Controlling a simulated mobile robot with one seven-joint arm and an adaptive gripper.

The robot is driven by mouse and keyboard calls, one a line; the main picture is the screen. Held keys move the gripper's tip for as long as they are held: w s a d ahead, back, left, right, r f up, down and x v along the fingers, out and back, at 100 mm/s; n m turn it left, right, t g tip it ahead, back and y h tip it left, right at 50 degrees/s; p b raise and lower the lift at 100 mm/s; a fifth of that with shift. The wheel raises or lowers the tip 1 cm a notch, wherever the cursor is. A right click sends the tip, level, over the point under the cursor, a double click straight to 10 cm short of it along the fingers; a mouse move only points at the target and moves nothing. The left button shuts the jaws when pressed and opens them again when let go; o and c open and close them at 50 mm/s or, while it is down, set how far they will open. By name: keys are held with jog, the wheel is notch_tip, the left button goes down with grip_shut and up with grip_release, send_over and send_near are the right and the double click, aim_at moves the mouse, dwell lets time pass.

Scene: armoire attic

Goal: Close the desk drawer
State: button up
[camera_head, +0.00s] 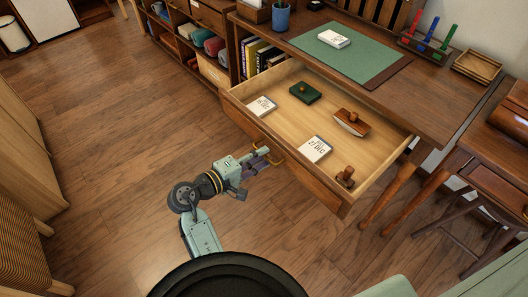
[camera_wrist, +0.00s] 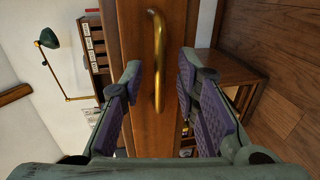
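The desk drawer (camera_head: 237,101) is pulled out from under the wooden desk (camera_head: 443,122). Inside it lie white cards or boxes, a green block, a brown rocker-like item and a small wooden stamp. A brass handle (camera_wrist: 157,60) is fixed on the drawer front (camera_wrist: 132,30). My gripper (camera_head: 264,157) is in front of the drawer front, close to the handle. In the wrist view, its purple-padded fingers (camera_wrist: 162,85) are spread, with the handle between and beyond the tips. I cannot tell whether either finger touches the front.
A wooden stool or side table (camera_head: 490,165) stands right of the desk. A low shelf (camera_head: 190,38) with baskets and cloths is at the back left. The wooden floor (camera_head: 110,120) left of the drawer is clear.

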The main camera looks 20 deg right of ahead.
jog(key=shift+x, duration=1.05)
grip_shut()
